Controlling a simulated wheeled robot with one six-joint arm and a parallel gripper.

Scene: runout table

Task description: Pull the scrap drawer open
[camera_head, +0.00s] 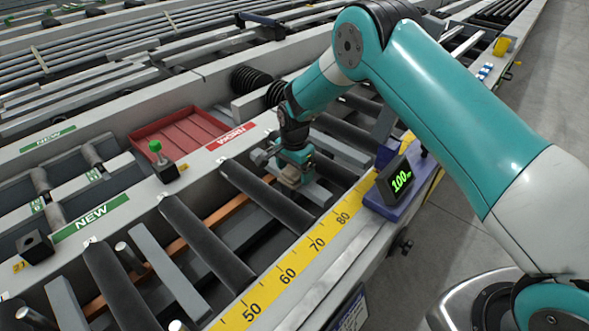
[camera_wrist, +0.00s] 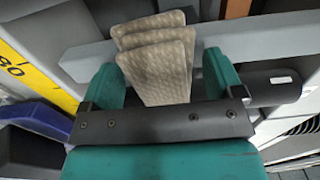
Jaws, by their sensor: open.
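My gripper (camera_head: 291,172) is low over the dark rollers at the middle of the table in the head view. In the wrist view its two green fingers stand apart, with several overlapping tan, textured plates (camera_wrist: 158,45) between and beyond them. I cannot tell whether the fingers touch these plates. A tan piece also shows below my gripper in the head view. No drawer front or handle marked as scrap can be made out. A shallow red tray (camera_head: 178,137) sits left of my gripper, beside a red label (camera_head: 231,137); I cannot tell whether it is the scrap drawer.
A yellow scale (camera_head: 290,277) runs along the front edge, with a small display (camera_head: 398,181) on a blue base. A post with a green knob (camera_head: 157,150) stands by the red tray. Green "NEW" labels (camera_head: 91,217) lie at the left. Floor is clear at the right.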

